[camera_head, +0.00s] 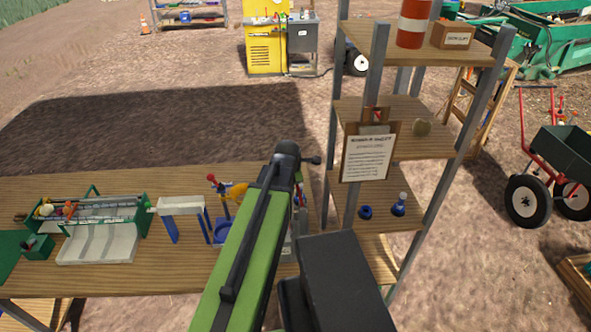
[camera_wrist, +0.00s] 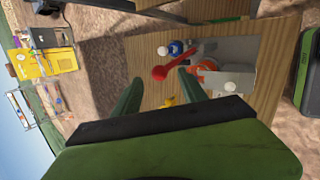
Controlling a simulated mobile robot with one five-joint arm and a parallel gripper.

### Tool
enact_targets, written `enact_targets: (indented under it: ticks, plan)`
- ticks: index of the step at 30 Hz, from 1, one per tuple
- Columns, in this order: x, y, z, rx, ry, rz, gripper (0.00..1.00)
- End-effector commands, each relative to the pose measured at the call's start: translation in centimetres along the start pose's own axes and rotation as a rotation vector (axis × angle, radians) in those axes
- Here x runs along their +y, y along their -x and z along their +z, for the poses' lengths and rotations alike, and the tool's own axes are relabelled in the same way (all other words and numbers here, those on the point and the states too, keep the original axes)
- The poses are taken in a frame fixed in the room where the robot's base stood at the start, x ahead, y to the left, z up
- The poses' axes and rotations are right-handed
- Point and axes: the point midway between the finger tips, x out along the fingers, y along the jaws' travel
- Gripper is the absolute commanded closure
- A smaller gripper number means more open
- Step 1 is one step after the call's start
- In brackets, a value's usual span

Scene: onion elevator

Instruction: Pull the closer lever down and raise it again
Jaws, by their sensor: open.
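In the wrist view, my gripper (camera_wrist: 160,78) is open, with its two dark green fingers pointing toward the wooden table. A red lever (camera_wrist: 172,65) with a round end shows between and just beyond the fingertips. I cannot tell whether a finger touches it. It slants from its round end up toward a grey plate (camera_wrist: 235,50) on the table. A white and blue knob (camera_wrist: 176,47) is close beside it. Which lever is meant is not marked. In the head view, my arm hides the gripper and most of that device.
The wooden table (camera_head: 120,280) carries a green and grey machine (camera_head: 100,215) and a white-topped blue stand (camera_head: 182,210). A wooden shelf with grey posts (camera_head: 372,120) and a notice (camera_head: 367,155) stands close right of my arm. A green wheelbarrow (camera_head: 560,150) stands farther right.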

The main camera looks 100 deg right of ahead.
Motion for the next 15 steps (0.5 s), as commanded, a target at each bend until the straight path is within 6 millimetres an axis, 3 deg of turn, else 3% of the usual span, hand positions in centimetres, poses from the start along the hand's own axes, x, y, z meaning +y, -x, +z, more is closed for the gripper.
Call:
enact_targets:
  ticks: [1,6,10,15]
  plan:
    - [0.4,2.4,0.1,0.000,0.000,0.000,0.50]
    - [0.3,6.6,0.2,-0.001,-0.001,-0.001,0.50]
    - [0.1,8.0,0.2,-0.001,-0.001,-0.001,0.50]
    - [-0.1,7.9,0.1,-0.001,-0.001,-0.001,0.50]
